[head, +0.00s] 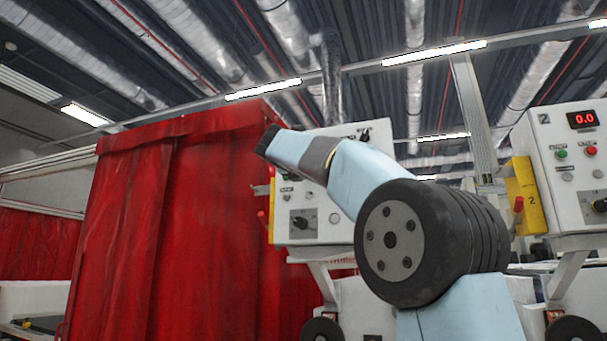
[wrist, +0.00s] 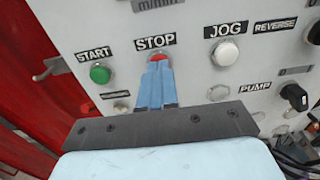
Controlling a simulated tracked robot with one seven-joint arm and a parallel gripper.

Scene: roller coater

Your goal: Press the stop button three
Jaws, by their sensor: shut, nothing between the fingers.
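The red stop button (wrist: 159,58) shows in the wrist view under a STOP label (wrist: 155,42) on a white control panel (wrist: 190,72). My gripper (wrist: 158,66) is shut and empty. Its light blue fingertips lie right in front of the button and cover its lower part. I cannot tell whether they touch it. In the head view the control panel (head: 318,228) stands behind my arm, which hides much of its front, and I cannot make out the stop button there. No number is readable on this panel.
In the wrist view a green START button (wrist: 100,74) sits left of STOP and a white JOG button (wrist: 225,52) right. A black PUMP knob (wrist: 294,96) is farther right. A red curtain (head: 170,230) hangs left of the panel. Another panel (head: 565,165), marked 2, stands right.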

